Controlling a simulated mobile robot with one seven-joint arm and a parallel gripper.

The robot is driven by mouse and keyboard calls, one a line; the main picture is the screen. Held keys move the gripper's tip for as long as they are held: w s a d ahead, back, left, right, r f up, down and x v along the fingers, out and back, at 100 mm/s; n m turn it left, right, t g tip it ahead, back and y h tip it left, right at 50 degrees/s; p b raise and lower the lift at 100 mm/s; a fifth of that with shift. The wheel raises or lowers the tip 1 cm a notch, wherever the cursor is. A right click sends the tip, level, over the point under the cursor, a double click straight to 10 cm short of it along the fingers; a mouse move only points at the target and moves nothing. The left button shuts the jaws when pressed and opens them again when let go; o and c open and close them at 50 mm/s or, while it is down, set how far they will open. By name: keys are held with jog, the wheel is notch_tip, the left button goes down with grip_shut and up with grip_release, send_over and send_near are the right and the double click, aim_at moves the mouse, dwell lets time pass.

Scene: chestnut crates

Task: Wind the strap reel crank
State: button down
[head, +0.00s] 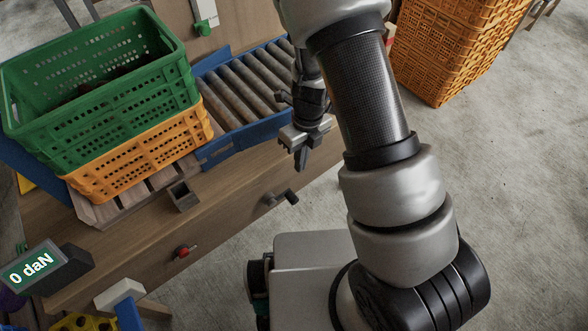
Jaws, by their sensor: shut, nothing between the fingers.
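A dark crank (281,198) with a stubby handle sticks out from the front face of the wooden bench, below the roller conveyor. It looks like the strap reel crank, but no reel shows. My gripper (301,160) is shut and empty, pointing down above and slightly right of the crank, apart from it. A display (33,268) at the lower left reads "0 daN". A red knob (183,251) sits on the bench front, left of and lower than the crank.
A green crate (140,98) stands on an orange crate (140,168) at the bench's left, on wooden slats. Blue-edged rollers (240,88) lie behind my gripper. Tall orange crates (450,45) stand at the upper right. The concrete floor (520,180) is clear at the right.

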aim_at(295, 196)
jog(key=f+b, duration=0.1)
jog(key=f, duration=0.3)
jog(key=s+a+f+b, duration=0.1)
jog(key=f+b, duration=0.1)
jog(key=f, duration=0.3)
jog(key=f+b, duration=0.1)
jog(key=f, duration=0.3)
jog(key=shift+s+a+f+b, duration=0.25)
jog(key=shift+a+f+b, duration=0.05)
jog(key=shift+w+d+f+g+y+b, duration=0.15)
jog(key=shift+d+f+g+y+b, duration=0.15)
jog(key=shift+f+y+b, duration=0.15)
jog(key=shift+w+d+f, duration=0.15)
jog(key=shift+f, duration=0.3)
jog(key=shift+w+d+f, duration=0.1)
jog(key=shift+d+f, duration=0.05)
jog(key=shift+f, duration=0.25)
